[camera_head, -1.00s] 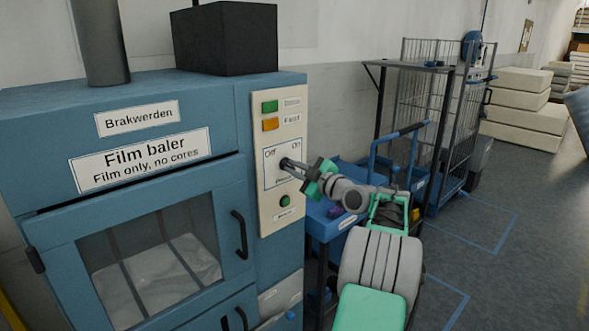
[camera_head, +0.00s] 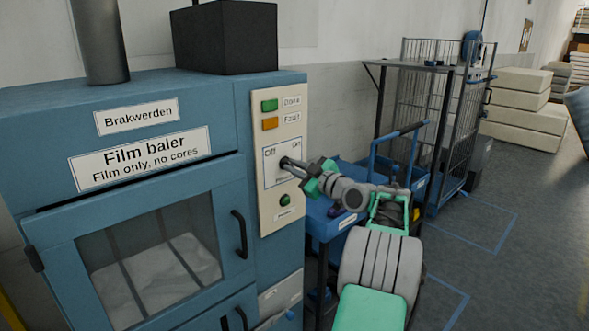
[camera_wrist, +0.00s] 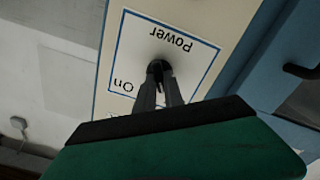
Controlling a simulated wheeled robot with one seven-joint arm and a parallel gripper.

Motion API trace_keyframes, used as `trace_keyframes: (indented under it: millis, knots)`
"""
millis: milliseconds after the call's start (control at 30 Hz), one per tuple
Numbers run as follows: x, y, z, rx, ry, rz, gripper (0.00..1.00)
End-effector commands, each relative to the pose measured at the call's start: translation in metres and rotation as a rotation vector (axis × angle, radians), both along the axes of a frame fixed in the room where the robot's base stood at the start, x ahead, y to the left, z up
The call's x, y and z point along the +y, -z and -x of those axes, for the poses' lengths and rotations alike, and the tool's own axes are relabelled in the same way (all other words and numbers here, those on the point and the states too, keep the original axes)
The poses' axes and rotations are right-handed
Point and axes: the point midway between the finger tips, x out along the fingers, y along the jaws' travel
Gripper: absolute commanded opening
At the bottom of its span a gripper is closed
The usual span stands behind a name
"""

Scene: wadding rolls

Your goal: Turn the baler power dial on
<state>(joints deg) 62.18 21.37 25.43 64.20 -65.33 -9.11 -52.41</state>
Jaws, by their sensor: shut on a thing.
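The blue film baler (camera_head: 150,215) stands at the left in the head view, with a cream control panel (camera_head: 291,98) on its front right. The black power dial sits between the Off and On labels; in the wrist view the dial (camera_wrist: 158,66) shows at my fingertips, under the upside-down word Power. My gripper (camera_head: 287,163) reaches the panel from the right and is shut on the dial. In the wrist view my gripper (camera_wrist: 160,80) has both fingers around the dial, hiding part of it. Which way the dial points is too small to tell.
A green Done light (camera_head: 269,106), an orange Fault light (camera_head: 270,124) and a green button (camera_head: 285,200) are on the same panel. A blue cart (camera_head: 333,224) stands close under my arm. A wire cage trolley (camera_head: 420,85) is behind it.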

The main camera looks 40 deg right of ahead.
Motion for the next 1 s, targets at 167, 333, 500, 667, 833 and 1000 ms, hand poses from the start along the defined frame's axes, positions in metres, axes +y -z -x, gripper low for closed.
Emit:
trace_keyframes:
  millis: [167, 333, 500, 667, 833, 1000]
  knots:
    - [-0.0005, 0.0003, 0.0000, 0.005, -0.001, -0.157, 0.00]
    - [-0.0011, -0.0009, 0.0000, 0.010, -0.001, -0.319, 0.00]
    - [-0.0018, -0.0022, 0.0001, 0.014, 0.000, -0.481, 0.00]
    - [-0.0024, -0.0028, 0.0000, 0.019, 0.000, -0.633, 0.00]
    - [-0.0029, -0.0027, 0.0000, 0.024, 0.000, -0.796, 0.00]
    - [-0.0034, -0.0033, 0.0001, 0.028, 0.000, -0.956, 0.00]
